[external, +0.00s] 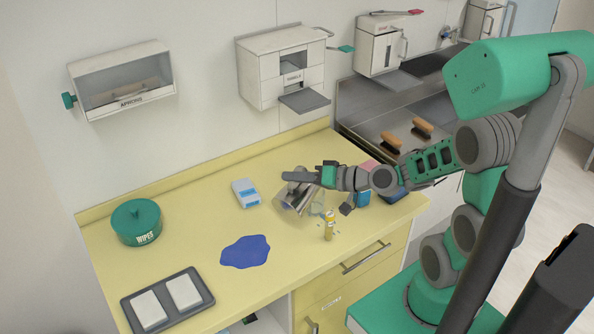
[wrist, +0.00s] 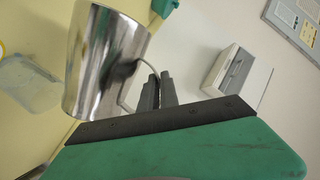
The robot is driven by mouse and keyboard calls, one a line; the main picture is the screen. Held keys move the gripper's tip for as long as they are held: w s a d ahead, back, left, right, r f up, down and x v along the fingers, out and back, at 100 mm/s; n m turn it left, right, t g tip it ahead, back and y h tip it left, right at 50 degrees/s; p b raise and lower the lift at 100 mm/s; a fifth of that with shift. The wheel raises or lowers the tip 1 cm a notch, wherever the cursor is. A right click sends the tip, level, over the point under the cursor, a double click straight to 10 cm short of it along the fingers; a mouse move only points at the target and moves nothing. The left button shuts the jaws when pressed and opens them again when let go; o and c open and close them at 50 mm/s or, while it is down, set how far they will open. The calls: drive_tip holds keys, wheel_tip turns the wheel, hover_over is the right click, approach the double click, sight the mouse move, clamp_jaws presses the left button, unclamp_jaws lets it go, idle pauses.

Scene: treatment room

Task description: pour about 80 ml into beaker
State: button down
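A shiny metal jug (external: 294,200) hangs over the yellow counter, tilted, and fills the upper left of the wrist view (wrist: 100,62). My gripper (external: 303,176) is at its handle; in the wrist view the dark fingers (wrist: 156,92) are together on the handle. A clear beaker (external: 317,209) stands on the counter just right of the jug, partly hidden in the external view. It appears at the left edge of the wrist view (wrist: 28,84). I cannot make out a liquid level in it, nor a stream from the jug.
A blue-and-white box (external: 245,193) is left of the jug. A blue patch (external: 245,252), a green wipes tub (external: 136,222) and a dark tray (external: 204,298) lie further left. A blue box (external: 363,197) is at right.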

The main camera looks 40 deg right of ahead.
sight(285, 198)
drive_tip(key=shift+w+d+r+m, duration=0.2)
drive_tip(key=shift+d+r+m, duration=0.15)
drive_tip(key=shift+d, duration=0.25)
idle(1.0)
drive_tip(key=shift+w+d+r+m+y+b, duration=0.1)
drive_tip(key=shift+d+r+m+y+b, duration=0.2)
drive_tip(key=shift+r+m+y, duration=0.1)
idle(0.8)
drive_tip(key=a, duration=0.1)
drive_tip(key=s+a+f+n+p, duration=0.1)
drive_tip(key=a, duration=0.1)
drive_tip(key=a+n+h+p, duration=0.1)
drive_tip(key=shift+s+a+f+n, duration=0.25)
drive_tip(key=shift+s+a+f, duration=0.05)
drive_tip(key=shift+s+f, duration=0.1)
drive_tip(key=shift+s+a+f+n+b, duration=0.1)
drive_tip(key=shift+a+f+n+b, duration=0.1)
drive_tip(key=shift+f+b, duration=0.15)
drive_tip(key=shift+a+f+n+b, duration=0.1)
drive_tip(key=shift+f+n+b, duration=0.15)
drive_tip(key=shift+f, duration=0.2)
drive_tip(key=shift+d+h, duration=0.15)
drive_tip(key=shift+h, duration=0.15)
drive_tip(key=shift+f, duration=0.1)
drive_tip(key=shift+a+n+h+p, duration=0.35)
drive_tip(key=shift+n+h+p, duration=0.05)
drive_tip(key=shift+n+p, duration=0.05)
drive_tip(key=shift+d+f, duration=0.1)
drive_tip(key=shift+f, duration=0.05)
